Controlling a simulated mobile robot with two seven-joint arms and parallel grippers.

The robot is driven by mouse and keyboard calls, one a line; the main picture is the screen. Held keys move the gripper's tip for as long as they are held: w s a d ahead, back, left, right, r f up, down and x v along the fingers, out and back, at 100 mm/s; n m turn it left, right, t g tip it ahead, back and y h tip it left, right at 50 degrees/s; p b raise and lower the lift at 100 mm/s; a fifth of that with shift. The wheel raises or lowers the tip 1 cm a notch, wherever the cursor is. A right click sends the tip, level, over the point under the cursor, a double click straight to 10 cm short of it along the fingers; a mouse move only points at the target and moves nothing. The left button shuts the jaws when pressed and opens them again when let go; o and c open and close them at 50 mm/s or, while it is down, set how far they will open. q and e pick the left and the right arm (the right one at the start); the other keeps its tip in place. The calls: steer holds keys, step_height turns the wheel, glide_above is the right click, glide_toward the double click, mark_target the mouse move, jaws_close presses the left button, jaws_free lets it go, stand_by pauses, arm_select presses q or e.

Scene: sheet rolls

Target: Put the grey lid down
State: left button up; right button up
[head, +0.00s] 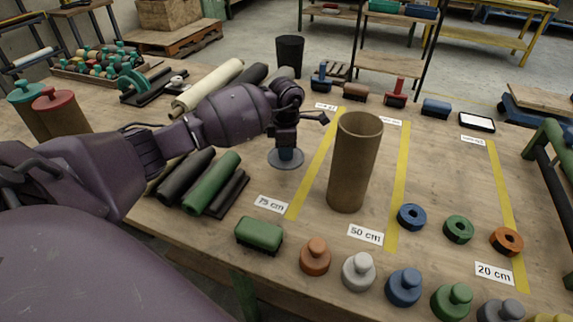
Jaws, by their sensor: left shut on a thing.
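The grey lid (285,162) is a flat round disc with a knob on top, in the middle of the head view. My left gripper (286,145) is above it, shut on its knob. The lid is level and low over the bench, left of a yellow tape strip; I cannot tell whether it touches the wood. The gripper hides part of the knob. My right gripper is not in view.
An open brown tube (345,180) stands upright right of the lid. Rolled sheets (212,183) lie at the left, and a green block (259,234) in front. Several knobbed weights (358,272) line the front edge. Bare bench (298,190) shows around the lid.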

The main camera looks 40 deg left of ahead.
mark_target(286, 173)
arm_select(q)
steer(key=shift+f+b, duration=0.3)
steer(key=shift+f, duration=2.55)
steer(key=shift+f, duration=0.2)
steer(key=o, duration=0.9)
steer(key=shift+r, duration=0.1)
steer(key=shift+o, duration=0.2)
step_height(286, 173, up, 12)
steer(key=shift+r+p, duration=0.15)
steer(key=shift+p, duration=0.4)
steer(key=shift+s, duration=0.1)
